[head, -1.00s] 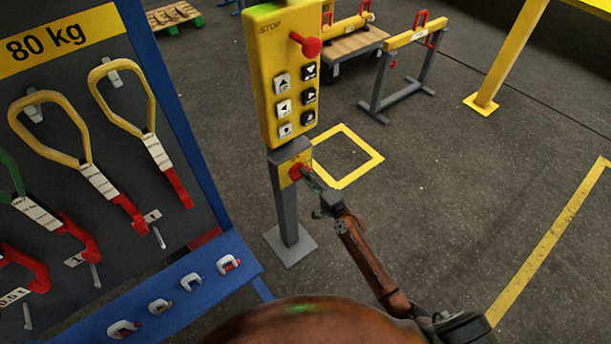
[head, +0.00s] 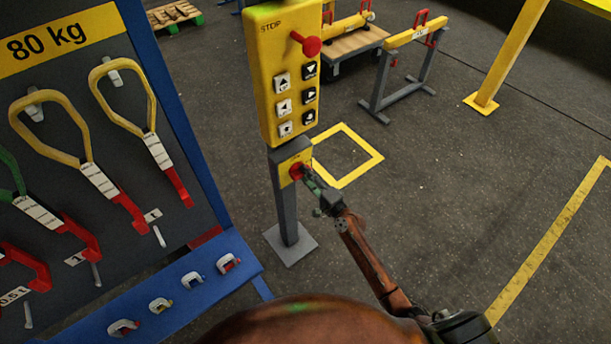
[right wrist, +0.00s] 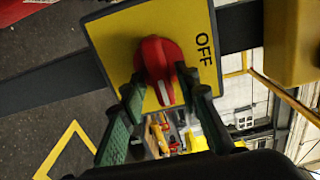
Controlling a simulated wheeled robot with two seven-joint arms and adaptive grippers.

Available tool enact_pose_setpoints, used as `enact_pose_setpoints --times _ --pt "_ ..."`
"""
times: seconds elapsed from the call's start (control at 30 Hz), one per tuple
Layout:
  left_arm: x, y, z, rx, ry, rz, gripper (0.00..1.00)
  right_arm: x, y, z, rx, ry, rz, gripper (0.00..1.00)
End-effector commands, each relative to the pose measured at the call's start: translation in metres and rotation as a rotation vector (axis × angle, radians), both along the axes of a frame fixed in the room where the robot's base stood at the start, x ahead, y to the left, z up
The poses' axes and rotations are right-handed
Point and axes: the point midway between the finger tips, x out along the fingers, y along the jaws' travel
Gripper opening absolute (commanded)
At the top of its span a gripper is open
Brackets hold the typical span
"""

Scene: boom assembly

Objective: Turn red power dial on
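The red power dial (right wrist: 156,62) sits on a yellow plate (right wrist: 112,42) with the word OFF at the right in the right wrist view. A white mark on the dial points down in that view, not at OFF. In the head view, the dial (head: 296,170) is on the grey post below the yellow button box. My right gripper (head: 311,183) reaches it from the lower right. In the right wrist view its green fingers (right wrist: 160,85) lie on either side of the dial, seemingly touching it. My left gripper is not in view.
The yellow control box (head: 284,75) with a red stop knob and several buttons stands just above the dial. A blue-framed rack (head: 215,190) with slings and shackles is close on the left.

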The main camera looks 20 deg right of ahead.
Motion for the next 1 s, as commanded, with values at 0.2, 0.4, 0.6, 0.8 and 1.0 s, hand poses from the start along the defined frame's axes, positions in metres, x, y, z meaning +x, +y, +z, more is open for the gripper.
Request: enact_pose_setpoints --times 0.2,0.4,0.6,0.8,1.0 --pt "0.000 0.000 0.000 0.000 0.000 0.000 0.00 0.000 0.000 0.001 -0.002 -0.002 -0.001 0.33" --pt "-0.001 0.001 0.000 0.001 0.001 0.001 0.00 -0.007 -0.004 -0.001 -0.002 0.000 -0.002 0.33" --pt "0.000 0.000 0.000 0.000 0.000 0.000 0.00 -0.040 -0.016 -0.001 -0.005 0.000 -0.001 0.33" --pt "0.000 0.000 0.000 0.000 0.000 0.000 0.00 -0.080 -0.030 0.000 -0.004 0.001 -0.001 0.33" --pt "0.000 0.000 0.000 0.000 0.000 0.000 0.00 -0.105 -0.039 0.000 -0.003 0.000 0.000 0.33"
